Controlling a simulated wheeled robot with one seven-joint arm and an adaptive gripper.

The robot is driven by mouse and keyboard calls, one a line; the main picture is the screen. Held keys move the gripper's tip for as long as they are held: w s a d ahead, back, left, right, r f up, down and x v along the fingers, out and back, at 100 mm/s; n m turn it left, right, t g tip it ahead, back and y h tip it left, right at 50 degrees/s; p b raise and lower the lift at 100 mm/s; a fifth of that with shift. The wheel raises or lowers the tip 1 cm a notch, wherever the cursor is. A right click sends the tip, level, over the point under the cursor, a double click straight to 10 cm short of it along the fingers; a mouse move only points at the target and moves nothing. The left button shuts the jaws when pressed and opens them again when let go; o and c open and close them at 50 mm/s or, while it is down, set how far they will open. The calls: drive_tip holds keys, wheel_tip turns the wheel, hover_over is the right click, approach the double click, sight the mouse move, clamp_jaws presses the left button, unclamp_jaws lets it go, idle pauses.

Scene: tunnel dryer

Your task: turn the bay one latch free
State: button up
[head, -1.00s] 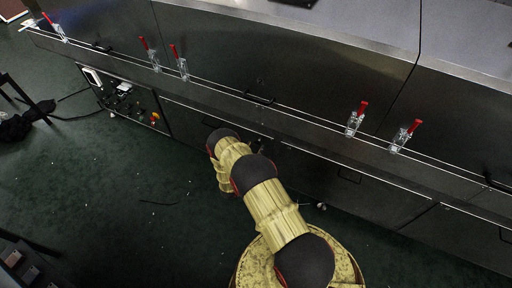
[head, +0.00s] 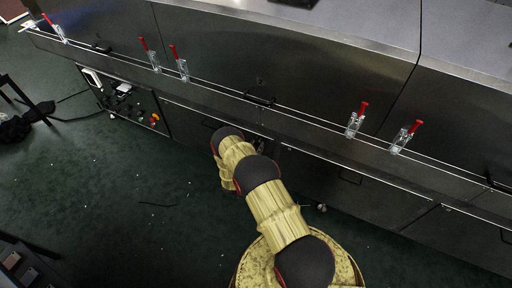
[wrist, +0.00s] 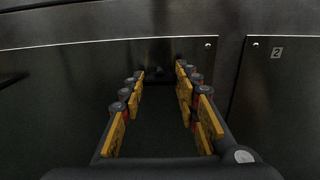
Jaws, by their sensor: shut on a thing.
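My gripper (wrist: 160,78) shows in the wrist view, with its yellow-padded fingers pointing at a dark metal door panel. The fingers stand apart and are shut on a small dark piece, the bay one latch (wrist: 159,53), at the panel's upper edge. The latch is dim and mostly hidden between the fingertips, so its angle cannot be told. In the head view my own arm hides the gripper and the latch, low against the dryer's front.
A panel labelled 2 (wrist: 277,52) is at the right in the wrist view. In the head view, red-handled clamps (head: 357,119) line the ledge of the dryer above my arm. A control panel (head: 124,98) is at the left. The green floor at lower left is mostly clear.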

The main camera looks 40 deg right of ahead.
drive_tip(key=c, duration=0.4)
drive_tip(key=shift+n+b, duration=0.3)
drive_tip(key=shift+n, duration=0.1)
drive_tip(key=n+b, duration=0.4)
drive_tip(key=n, duration=1.3)
drive_tip(key=shift+w+n, duration=0.1)
drive_tip(key=shift+n, duration=0.2)
drive_tip(key=o, duration=1.1)
drive_tip(key=shift+c, duration=0.2)
